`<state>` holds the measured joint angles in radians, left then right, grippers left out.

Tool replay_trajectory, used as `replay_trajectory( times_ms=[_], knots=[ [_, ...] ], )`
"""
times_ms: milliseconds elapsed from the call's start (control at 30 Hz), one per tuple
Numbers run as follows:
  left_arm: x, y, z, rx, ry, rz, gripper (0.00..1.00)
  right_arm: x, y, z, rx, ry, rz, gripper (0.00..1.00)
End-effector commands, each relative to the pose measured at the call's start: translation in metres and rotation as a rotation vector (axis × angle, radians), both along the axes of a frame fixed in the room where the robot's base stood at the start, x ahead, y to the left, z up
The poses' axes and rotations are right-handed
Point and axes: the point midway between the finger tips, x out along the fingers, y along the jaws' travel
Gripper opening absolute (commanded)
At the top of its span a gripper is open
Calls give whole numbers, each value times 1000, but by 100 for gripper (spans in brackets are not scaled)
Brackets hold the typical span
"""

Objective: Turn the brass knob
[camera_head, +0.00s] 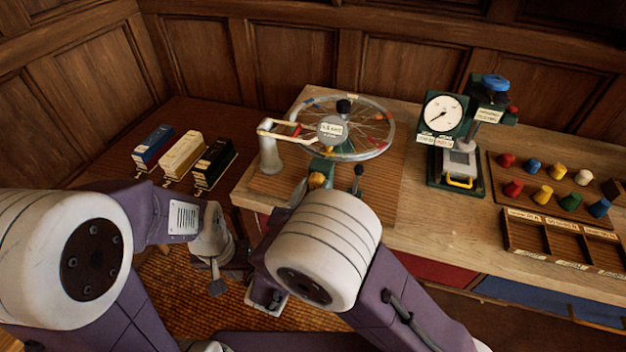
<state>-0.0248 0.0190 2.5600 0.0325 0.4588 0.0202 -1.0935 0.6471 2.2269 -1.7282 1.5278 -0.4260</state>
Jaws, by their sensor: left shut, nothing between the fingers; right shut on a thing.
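The brass knob (317,181) shows as a small yellow patch at the front of the green stand (322,165) below a spoked wheel (376,140). My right gripper (308,186) is at the knob and shut on it. The white joint of my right arm hides most of this gripper and the lower part of the knob, so the exact grip is hard to see. My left gripper (217,284) points down over the orange woven floor, left of the bench. It is shut and empty, well apart from the knob.
A black-tipped lever (358,172) stands just right of the knob. A dial gauge (443,113) stands further right, beside several coloured pegs and a divided wooden tray (568,240). Blue, cream and black boxes (182,155) lie on a side table at left.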

Motion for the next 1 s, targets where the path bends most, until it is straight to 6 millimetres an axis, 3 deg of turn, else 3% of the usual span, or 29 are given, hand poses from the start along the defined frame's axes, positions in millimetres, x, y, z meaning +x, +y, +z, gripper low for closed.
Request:
replay_trajectory(
  times_ms=[233, 767, 800, 867, 1000],
  knots=[
    [0, 0, 13, 0, 0, 0, 0, 0, 0, 0, -74, 27, 0, 0],
    [0, 0, 14, 0, 0, 0, 0, 0, 0, -2, -96, 34, 0, 0],
    [0, 0, 14, 0, 0, 0, 0, 0, 0, -2, -96, 34, 0, 40],
    [0, 0, 14, 0, 0, 0, 0, 0, 0, -1, -96, 33, 0, 56],
    [0, 0, 14, 0, 0, 0, 0, 0, 0, -1, -96, 32, 0, 59]
  ],
)
